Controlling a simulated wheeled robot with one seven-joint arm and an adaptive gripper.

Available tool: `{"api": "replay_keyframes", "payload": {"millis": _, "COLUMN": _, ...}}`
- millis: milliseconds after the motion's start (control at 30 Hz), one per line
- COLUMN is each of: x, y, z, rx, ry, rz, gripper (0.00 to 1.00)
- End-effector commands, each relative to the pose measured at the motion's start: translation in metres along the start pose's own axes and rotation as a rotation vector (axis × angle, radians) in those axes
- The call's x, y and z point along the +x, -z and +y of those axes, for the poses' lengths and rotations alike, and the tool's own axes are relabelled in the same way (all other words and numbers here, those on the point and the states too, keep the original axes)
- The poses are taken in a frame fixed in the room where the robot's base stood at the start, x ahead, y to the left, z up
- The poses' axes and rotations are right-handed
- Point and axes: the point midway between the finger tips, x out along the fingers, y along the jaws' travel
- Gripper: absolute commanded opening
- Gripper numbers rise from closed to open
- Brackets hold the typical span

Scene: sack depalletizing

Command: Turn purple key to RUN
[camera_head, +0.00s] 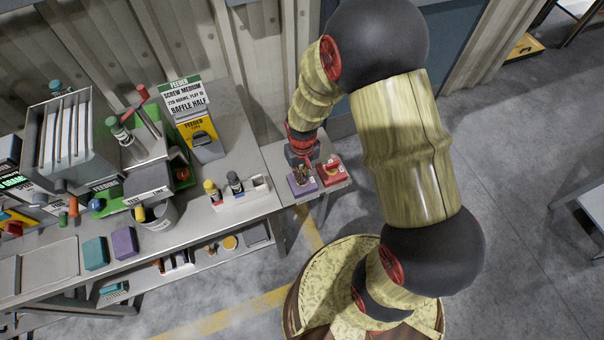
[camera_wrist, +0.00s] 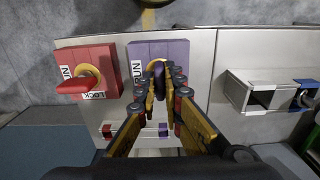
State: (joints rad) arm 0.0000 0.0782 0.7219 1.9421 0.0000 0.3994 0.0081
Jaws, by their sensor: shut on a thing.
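The purple switch block (camera_wrist: 174,50) sits on a light panel, and its purple key (camera_wrist: 158,72) stands between my fingers. My gripper (camera_wrist: 160,82) is shut on the key from above. The key's handle looks lined up roughly up-down in the wrist view. A white RUN label (camera_wrist: 138,73) shows on the block left of the key. In the head view the purple block (camera_head: 301,186) is at the end of the bench, under my gripper (camera_head: 303,166).
A red switch block (camera_wrist: 105,58) with a red key (camera_wrist: 77,85) and RUN and LOCK labels stands left of the purple one in the wrist view. A white holder (camera_wrist: 250,92) is to the right. A bench (camera_head: 225,222) with bottles and boxes extends left in the head view.

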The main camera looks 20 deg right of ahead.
Motion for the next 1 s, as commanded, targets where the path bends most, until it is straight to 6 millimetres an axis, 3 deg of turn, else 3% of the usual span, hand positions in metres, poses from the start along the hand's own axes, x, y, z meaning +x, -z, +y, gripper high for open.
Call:
{"api": "replay_keyframes", "payload": {"millis": 300, "x": -0.0003, "y": 0.0002, "z": 0.0000, "rx": 0.293, "ry": 0.000, "rz": 0.000, "gripper": 0.00}}
{"api": "replay_keyframes", "payload": {"millis": 733, "x": -0.0001, "y": 0.0000, "z": 0.0000, "rx": 0.366, "ry": 0.000, "rz": 0.000, "gripper": 0.00}}
{"api": "replay_keyframes", "payload": {"millis": 1000, "x": -0.0001, "y": 0.0000, "z": 0.0000, "rx": 0.636, "ry": 0.000, "rz": 0.000, "gripper": 0.00}}
